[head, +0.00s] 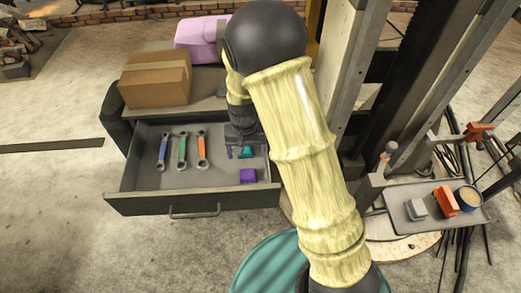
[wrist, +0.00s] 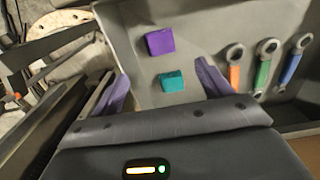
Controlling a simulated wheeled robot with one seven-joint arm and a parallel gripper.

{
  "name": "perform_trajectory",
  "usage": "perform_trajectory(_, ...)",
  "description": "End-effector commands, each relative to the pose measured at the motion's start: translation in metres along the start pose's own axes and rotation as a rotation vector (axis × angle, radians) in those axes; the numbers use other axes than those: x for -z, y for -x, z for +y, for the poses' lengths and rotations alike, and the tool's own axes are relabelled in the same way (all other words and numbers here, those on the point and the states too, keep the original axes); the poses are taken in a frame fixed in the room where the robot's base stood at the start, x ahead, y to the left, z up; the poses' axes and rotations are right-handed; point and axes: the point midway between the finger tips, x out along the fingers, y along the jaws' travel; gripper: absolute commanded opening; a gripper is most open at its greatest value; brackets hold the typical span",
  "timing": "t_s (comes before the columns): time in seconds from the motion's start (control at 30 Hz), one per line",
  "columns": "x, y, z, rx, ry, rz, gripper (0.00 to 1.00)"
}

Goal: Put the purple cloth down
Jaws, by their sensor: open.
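The purple cloth (head: 248,176), a small folded block, lies on the floor of the open drawer (head: 190,204), near its front right. It also shows in the wrist view (wrist: 160,41), ahead of the fingertips and apart from them. A teal cloth (head: 246,152) lies in the drawer behind the purple one; in the wrist view (wrist: 172,82) it appears between the fingers. My gripper (head: 240,152) is low over the drawer's back right, pointing down. Its two purple-grey fingers (wrist: 164,84) are spread wide with nothing gripped. Whether a finger touches the teal cloth cannot be told.
Blue (head: 163,150), green (head: 182,151) and orange (head: 202,149) wrenches lie in the drawer's left half. A cardboard box (head: 155,82) and a pink case (head: 200,38) stand on top behind. A small tray (head: 436,222) holds items at right. A teal round top (head: 270,265) is in front.

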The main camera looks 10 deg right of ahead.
Motion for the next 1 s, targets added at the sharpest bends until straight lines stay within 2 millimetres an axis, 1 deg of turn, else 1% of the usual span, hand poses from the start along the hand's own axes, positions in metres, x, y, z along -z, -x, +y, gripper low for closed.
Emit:
perform_trajectory(0.13,-0.002,0.006,0.006,0.005,-0.003,0.007,0.77)
perform_trajectory(0.27,-0.010,0.028,0.027,0.019,-0.008,0.032,0.77)
perform_trajectory(0.37,-0.025,0.051,0.051,0.032,-0.007,0.065,0.77)
perform_trajectory(0.4,-0.032,0.060,0.062,0.035,-0.008,0.080,0.77)
perform_trajectory(0.47,-0.044,0.073,0.077,0.038,-0.003,0.105,0.77)
perform_trajectory(0.5,-0.052,0.081,0.086,0.038,-0.002,0.121,0.77)
perform_trajectory(0.63,-0.083,0.103,0.115,0.030,0.010,0.176,0.77)
perform_trajectory(0.7,-0.098,0.111,0.126,0.021,0.019,0.201,0.77)
perform_trajectory(0.8,-0.114,0.117,0.136,0.010,0.026,0.224,0.77)
perform_trajectory(0.9,-0.120,0.119,0.140,0.003,0.033,0.234,0.77)
perform_trajectory(1.0,-0.121,0.119,0.140,0.003,0.034,0.234,0.77)
